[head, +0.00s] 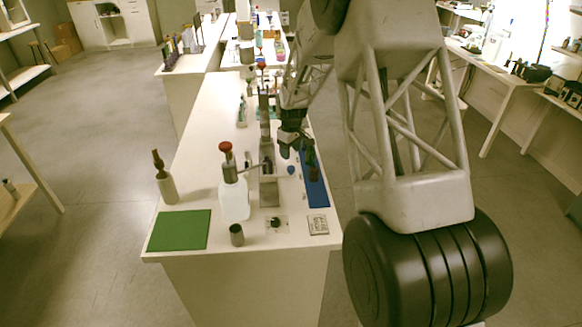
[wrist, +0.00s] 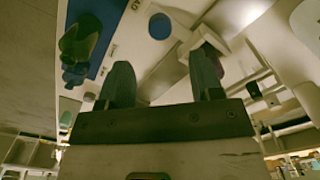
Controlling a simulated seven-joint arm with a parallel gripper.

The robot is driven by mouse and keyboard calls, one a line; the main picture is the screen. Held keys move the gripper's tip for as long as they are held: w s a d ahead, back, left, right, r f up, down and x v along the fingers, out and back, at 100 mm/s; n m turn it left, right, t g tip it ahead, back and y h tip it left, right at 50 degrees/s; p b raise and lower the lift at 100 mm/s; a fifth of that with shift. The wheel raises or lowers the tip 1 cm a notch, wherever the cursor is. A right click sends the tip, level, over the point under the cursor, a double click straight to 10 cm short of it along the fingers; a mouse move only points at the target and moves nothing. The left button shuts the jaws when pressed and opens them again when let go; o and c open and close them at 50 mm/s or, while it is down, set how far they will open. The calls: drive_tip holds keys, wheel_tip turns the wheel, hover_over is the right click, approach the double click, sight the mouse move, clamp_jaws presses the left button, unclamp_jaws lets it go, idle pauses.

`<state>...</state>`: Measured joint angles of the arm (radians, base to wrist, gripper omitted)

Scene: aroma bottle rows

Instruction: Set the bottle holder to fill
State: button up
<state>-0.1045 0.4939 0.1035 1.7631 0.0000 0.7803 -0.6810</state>
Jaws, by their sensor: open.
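My gripper (head: 290,148) is over the right part of the white bench, beside a grey metal stand. In the wrist view its two dark fingers are apart, with nothing held between them (wrist: 162,82). A pale block (wrist: 204,46) shows at the tip of the right finger; whether they touch I cannot tell. The grey metal stand (head: 269,190), perhaps the bottle holder, rises from the bench. A round blue spot (head: 291,170) is on the bench right of it and also shows in the wrist view (wrist: 160,26). Small dark lettering lies near it, too blurred to read.
A dark bottle (head: 312,160) stands on a blue mat (head: 318,192). A white bottle with red top (head: 234,200), a brownish bottle (head: 166,187), a green mat (head: 180,230), a grey cup (head: 237,235) and a black knob (head: 275,222) are nearer the front and left.

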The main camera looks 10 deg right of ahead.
sight(291, 168)
drive_tip(key=shift+f, duration=0.1)
idle(0.3)
drive_tip(key=shift+f, duration=3.8)
clamp_jaws()
